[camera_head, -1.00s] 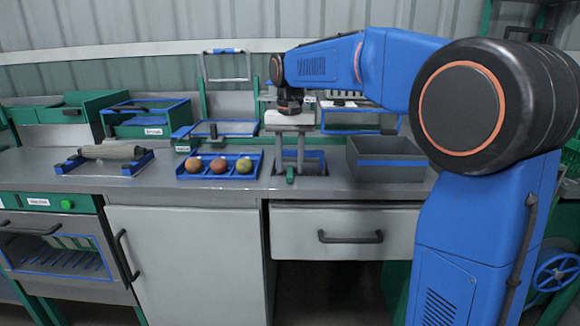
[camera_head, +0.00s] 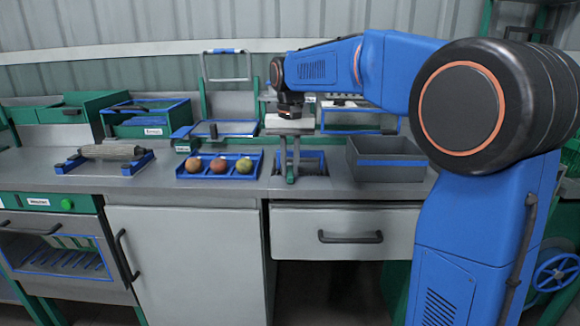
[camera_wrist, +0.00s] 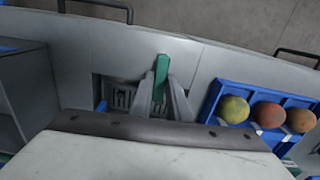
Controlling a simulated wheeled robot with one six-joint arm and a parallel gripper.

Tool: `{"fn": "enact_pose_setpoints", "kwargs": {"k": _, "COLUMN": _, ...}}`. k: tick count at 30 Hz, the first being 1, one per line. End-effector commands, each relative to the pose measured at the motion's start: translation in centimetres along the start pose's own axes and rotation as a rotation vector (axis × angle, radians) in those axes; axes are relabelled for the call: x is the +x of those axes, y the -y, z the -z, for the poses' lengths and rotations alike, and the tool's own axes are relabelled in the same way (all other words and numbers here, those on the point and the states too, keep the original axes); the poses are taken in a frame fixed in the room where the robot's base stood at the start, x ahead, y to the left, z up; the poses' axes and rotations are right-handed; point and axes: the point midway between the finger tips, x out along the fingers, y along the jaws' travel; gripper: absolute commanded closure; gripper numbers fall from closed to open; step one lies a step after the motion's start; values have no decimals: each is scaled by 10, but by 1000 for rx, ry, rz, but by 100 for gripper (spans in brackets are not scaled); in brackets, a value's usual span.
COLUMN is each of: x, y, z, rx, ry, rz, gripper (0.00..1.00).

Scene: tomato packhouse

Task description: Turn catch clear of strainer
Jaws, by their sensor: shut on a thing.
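The green catch (camera_head: 291,178) shows as a short bar at the front of the sink recess in the counter. In the wrist view the catch (camera_wrist: 161,72) points toward the counter's front edge. The strainer (camera_wrist: 121,97) is a dark slotted grate in the recess; part shows to the left of the fingers, the rest is hidden behind them and the catch. My gripper (camera_head: 290,168) points down over the recess. Its two fingers, also seen in the wrist view (camera_wrist: 163,92), are shut on the catch, one on each side.
A blue tray (camera_head: 220,174) with three round tomatoes stands left of the recess. A grey bin (camera_head: 386,163) stands close on its right. A roll on a blue cradle (camera_head: 70,166) lies farther left. The counter's front strip (camera_head: 235,195) is clear.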

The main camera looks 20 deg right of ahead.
Motion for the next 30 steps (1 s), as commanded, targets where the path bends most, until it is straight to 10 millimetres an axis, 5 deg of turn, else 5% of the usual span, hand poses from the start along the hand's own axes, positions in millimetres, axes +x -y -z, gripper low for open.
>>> {"fn": "enact_pose_setpoints", "kwargs": {"k": 30, "x": 1, "y": 0, "z": 0, "rx": -872, "ry": 3, "rz": 0, "gripper": 100}}
